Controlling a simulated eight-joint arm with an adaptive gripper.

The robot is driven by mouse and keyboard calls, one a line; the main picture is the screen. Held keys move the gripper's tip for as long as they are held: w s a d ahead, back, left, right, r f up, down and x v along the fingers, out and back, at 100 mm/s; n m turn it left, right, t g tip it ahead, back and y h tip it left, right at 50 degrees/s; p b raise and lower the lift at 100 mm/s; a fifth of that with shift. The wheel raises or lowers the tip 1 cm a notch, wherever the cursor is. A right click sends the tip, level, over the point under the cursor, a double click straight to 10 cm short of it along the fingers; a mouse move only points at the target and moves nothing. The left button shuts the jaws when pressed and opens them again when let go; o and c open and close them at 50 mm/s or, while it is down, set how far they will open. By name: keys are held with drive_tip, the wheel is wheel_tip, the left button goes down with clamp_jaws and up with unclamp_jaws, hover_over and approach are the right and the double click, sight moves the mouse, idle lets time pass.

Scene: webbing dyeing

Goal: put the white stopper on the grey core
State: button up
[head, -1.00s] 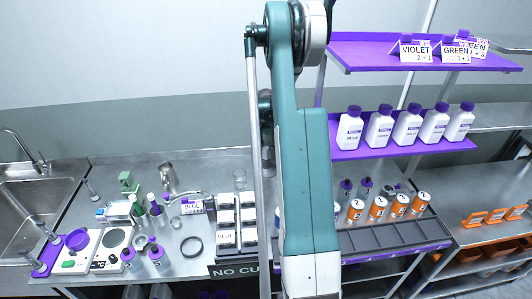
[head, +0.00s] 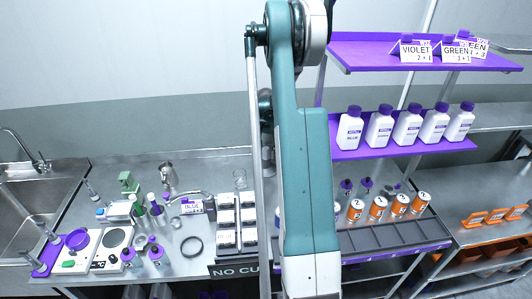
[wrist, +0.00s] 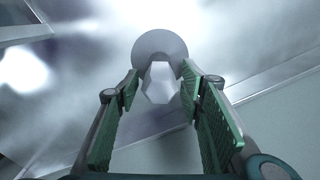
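In the wrist view, my gripper (wrist: 160,75) has its two green ribbed fingers apart, one on each side of a pale faceted piece (wrist: 160,88). A round grey disc (wrist: 160,43) shows just beyond it, at the fingertips. The pale piece may be the white stopper; I cannot tell whether the disc is part of it or is the grey core. I cannot tell whether the fingertips press on it. In the head view my arm crosses the middle of the picture, and I cannot make out my gripper, the stopper or the core for certain there.
A steel bench holds several small bottles (head: 155,250), a dark ring (head: 192,246), a BLUE card (head: 194,206) and a rack of white boxes (head: 226,218). A sink (head: 30,200) is at left. White bottles stand on a purple shelf (head: 400,152) at right.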

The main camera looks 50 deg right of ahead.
sight(266, 148)
wheel_tip(266, 148, up, 12)
drive_tip(key=shift+f, duration=0.15)
idle(0.4)
idle(0.6)
drive_tip(key=shift+a, duration=0.15)
drive_tip(key=a+r+n+t, duration=0.15)
drive_tip(key=a+r, duration=0.45)
drive_tip(key=a, duration=0.6)
drive_tip(key=s+a+r+n+t+h, duration=0.1)
drive_tip(key=a+r+n, duration=0.35)
drive_tip(key=a, duration=0.75)
drive_tip(key=a+r+n+t, duration=0.1)
drive_tip(key=a+r, duration=0.6)
drive_tip(key=a, duration=0.5)
drive_tip(key=s+a+f+n+t, duration=0.1)
drive_tip(key=s+a+n, duration=0.3)
drive_tip(key=s+a, duration=0.5)
drive_tip(key=s+a+f+n+t+y, duration=0.1)
drive_tip(key=s+a+n, duration=0.3)
drive_tip(key=s+a, duration=0.6)
drive_tip(key=a+t, duration=0.1)
drive_tip(key=a, duration=0.6)
drive_tip(key=shift+s+t, duration=0.2)
drive_tip(key=shift+t, duration=0.15)
